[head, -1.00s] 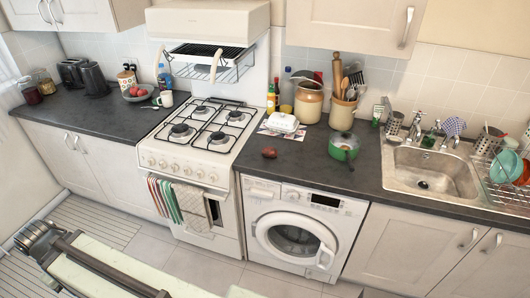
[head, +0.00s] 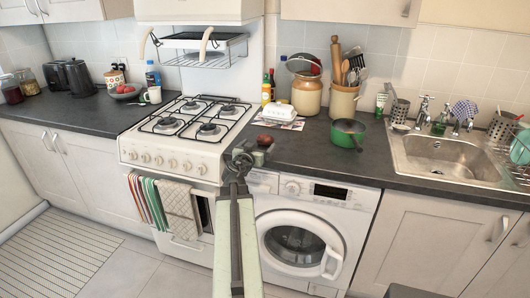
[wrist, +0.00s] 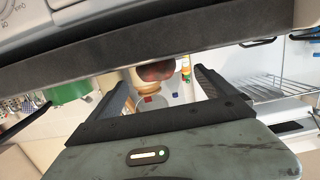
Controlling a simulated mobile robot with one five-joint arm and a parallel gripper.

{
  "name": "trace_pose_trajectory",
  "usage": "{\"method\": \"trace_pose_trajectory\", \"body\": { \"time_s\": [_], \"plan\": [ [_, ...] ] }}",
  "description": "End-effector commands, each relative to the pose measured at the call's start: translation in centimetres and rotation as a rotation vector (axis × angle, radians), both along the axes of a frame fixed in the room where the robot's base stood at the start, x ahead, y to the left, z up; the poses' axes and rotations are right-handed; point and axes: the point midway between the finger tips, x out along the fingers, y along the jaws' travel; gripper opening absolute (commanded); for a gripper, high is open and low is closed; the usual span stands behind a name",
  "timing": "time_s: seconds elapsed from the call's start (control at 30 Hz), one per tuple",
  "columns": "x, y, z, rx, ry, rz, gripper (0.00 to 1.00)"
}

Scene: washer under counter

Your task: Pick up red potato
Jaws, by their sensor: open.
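The red potato (head: 265,140) is a small brownish-red lump on the dark counter, just right of the stove and near the white butter dish. In the wrist view the potato (wrist: 157,71) shows between the open fingers and beyond them, partly hidden by the dark counter edge. My gripper (head: 249,152) is at the counter's front edge, just in front of the potato, and overlaps its lower part in the head view. In the wrist view my gripper (wrist: 160,86) is open with nothing held between its fingers.
The dark counter edge (wrist: 150,38) crosses close above the fingers in the wrist view. The stove (head: 190,135) is left of the potato, and a green pot (head: 347,134) is to its right. A butter dish (head: 279,112) stands behind it. The washer (head: 305,240) is below.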

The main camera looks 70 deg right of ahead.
Motion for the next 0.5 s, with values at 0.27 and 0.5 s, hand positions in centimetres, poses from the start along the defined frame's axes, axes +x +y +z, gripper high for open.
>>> {"method": "trace_pose_trajectory", "body": {
  "time_s": [0.27,0.5],
  "plan": [
    [-0.1,-2.0,-0.1,-0.006,-0.003,0.000,0.95],
    [-0.1,-3.3,-0.3,-0.005,-0.001,0.000,0.95]
  ]
}}
